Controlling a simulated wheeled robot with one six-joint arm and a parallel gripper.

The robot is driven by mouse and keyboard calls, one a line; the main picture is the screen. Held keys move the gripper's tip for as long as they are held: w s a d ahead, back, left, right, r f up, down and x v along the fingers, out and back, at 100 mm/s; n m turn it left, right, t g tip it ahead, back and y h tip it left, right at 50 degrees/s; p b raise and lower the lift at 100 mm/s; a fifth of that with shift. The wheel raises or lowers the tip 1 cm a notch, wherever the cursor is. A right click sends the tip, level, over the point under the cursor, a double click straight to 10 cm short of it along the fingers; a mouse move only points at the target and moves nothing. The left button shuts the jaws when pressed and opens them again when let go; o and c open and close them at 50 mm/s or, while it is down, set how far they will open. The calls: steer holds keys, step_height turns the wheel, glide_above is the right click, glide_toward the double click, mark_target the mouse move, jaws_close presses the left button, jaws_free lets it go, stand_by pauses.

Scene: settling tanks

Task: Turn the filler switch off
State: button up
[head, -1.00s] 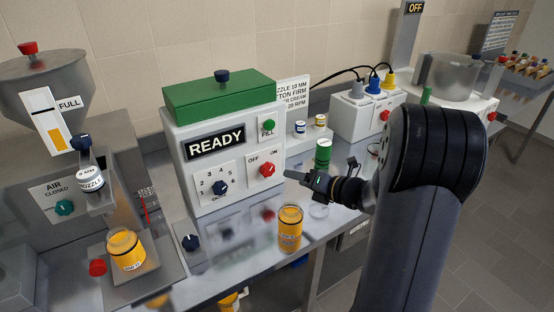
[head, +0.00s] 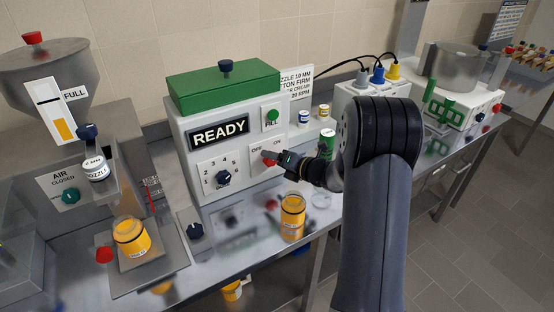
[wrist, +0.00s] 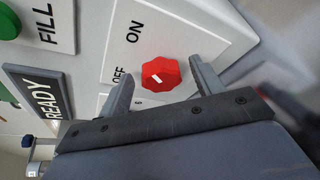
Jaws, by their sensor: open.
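The filler switch is a red knob (wrist: 160,75) with a short white mark, on a white plate labelled OFF and ON. I cannot tell for sure which label the mark points to. In the head view the red knob (head: 268,163) is on the front of the white filler box (head: 183,148), partly hidden by my gripper (head: 274,158). In the wrist view my gripper (wrist: 162,88) is open, one finger on each side of the knob. I cannot tell whether the fingers touch it.
A READY sign (head: 219,132) and a green FILL button (head: 272,115) are above the switch, and a numbered dial (head: 223,178) is left of it. An orange jar (head: 292,218) stands on the bench below my gripper. A green-labelled container (head: 326,143) stands behind it.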

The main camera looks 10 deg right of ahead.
steer(key=shift+c, duration=0.4)
steer(key=c, duration=0.9)
steer(key=shift+b, duration=0.4)
steer(key=shift+s+a+r+n+t+h+b, duration=0.1)
steer(key=shift+a+n+t+h+b, duration=0.15)
steer(key=shift+n+h+b, duration=1.8)
steer(key=shift+s+a+f+n+t+h+b, duration=0.2)
steer(key=shift+n+b, duration=0.95)
steer(key=shift+b, duration=2.15)
steer(key=shift+w+a+r+n+t+h+b, duration=0.1)
steer(key=shift+a+r+n+t+h+b, duration=0.15)
steer(key=shift+n+h+b, duration=1.75)
steer(key=shift+m+y+b, duration=0.3)
steer(key=shift+y+b, duration=0.5)
steer(key=shift+y, duration=0.25)
